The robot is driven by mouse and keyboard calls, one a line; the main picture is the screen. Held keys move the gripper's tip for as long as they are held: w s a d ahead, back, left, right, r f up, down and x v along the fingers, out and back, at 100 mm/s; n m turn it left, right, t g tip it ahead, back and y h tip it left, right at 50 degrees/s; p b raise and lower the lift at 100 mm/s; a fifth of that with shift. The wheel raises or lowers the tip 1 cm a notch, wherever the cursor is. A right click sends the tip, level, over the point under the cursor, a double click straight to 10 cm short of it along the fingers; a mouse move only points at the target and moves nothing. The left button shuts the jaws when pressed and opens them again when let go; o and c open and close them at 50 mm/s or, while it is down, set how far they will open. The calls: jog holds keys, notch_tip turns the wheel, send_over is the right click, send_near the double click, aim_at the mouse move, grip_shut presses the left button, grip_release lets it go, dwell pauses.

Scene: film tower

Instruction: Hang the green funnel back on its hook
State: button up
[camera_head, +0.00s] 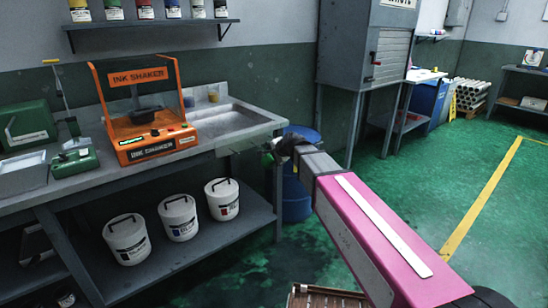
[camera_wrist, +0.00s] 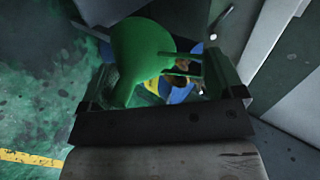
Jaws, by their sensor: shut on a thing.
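The green funnel (camera_wrist: 138,50) fills the upper middle of the wrist view, its wide part toward the top left. My gripper (camera_wrist: 172,88) is shut on it, with a jaw on each side. In the head view my gripper (camera_head: 283,148) is at the front right corner of the sink bench, and only a small green bit of the funnel (camera_head: 267,159) shows beside it. The grip itself is partly hidden. I cannot clearly make out the hook in either view.
The sink bench (camera_head: 205,146) carries an orange ink shaker (camera_head: 140,108). White buckets (camera_head: 180,217) stand on its lower shelf. A blue barrel (camera_head: 297,200) stands by the bench end, behind my arm. A grey cabinet (camera_head: 345,45) rises behind. Green floor at the right is open.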

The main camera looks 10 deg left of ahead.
jog(key=w+a+f, duration=0.1)
jog(key=w+a, duration=0.3)
jog(key=a, duration=0.1)
jog(key=shift+w+a+f, duration=0.15)
jog(key=shift+w+a, duration=0.05)
jog(key=shift+w, duration=0.1)
dwell(0.7)
jog(key=shift+f, duration=0.2)
dwell(0.4)
jog(key=o, duration=0.9)
